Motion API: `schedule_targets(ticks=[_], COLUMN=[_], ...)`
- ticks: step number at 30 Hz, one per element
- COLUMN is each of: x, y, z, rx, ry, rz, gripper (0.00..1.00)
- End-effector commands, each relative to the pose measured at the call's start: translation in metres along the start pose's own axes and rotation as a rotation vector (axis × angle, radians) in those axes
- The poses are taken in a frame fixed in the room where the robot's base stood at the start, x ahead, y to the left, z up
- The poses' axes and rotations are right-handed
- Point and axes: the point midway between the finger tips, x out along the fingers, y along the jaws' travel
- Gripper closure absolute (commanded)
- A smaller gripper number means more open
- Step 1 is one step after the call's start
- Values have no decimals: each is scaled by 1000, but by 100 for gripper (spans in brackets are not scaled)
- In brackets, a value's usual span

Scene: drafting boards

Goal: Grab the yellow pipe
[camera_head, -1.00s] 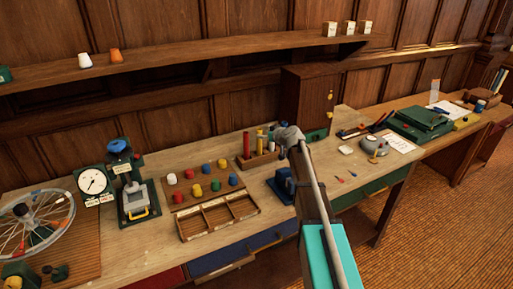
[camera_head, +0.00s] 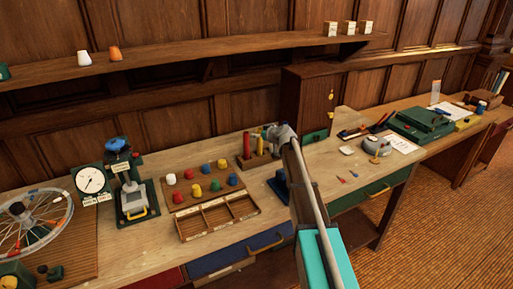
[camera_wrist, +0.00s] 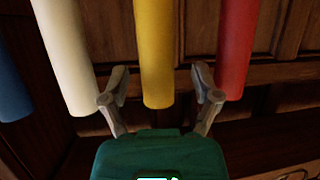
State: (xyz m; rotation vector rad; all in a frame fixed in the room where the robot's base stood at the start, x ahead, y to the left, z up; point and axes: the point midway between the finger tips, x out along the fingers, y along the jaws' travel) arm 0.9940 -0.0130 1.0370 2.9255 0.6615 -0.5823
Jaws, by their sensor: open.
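The yellow pipe (camera_wrist: 154,45) stands in the middle of the wrist view, between the two fingers of my gripper (camera_wrist: 160,82). The fingers are open, with a gap on each side of the pipe in the picture; how deep the pipe sits between them is hard to tell. In the head view the yellow pipe (camera_head: 260,140) stands in a wooden rack (camera_head: 251,162), close to the end of my arm, which hides part of the rack. My fingers are not clear in that view.
In the wrist view a white pipe (camera_wrist: 66,55) is left of my gripper, a red pipe (camera_wrist: 237,50) is close on the right, and a blue pipe (camera_wrist: 8,90) is at the left edge. An open wooden tray (camera_head: 217,214) lies in front of the rack.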

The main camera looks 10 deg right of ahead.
Motion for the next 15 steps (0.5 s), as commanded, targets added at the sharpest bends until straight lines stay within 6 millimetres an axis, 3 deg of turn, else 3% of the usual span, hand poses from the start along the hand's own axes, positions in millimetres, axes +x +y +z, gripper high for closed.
schedule_targets(ticks=[8,15], x=[0,0], y=[0,1], z=[0,0], rx=[0,0], ry=[0,0], rz=[0,1], gripper=[20,63])
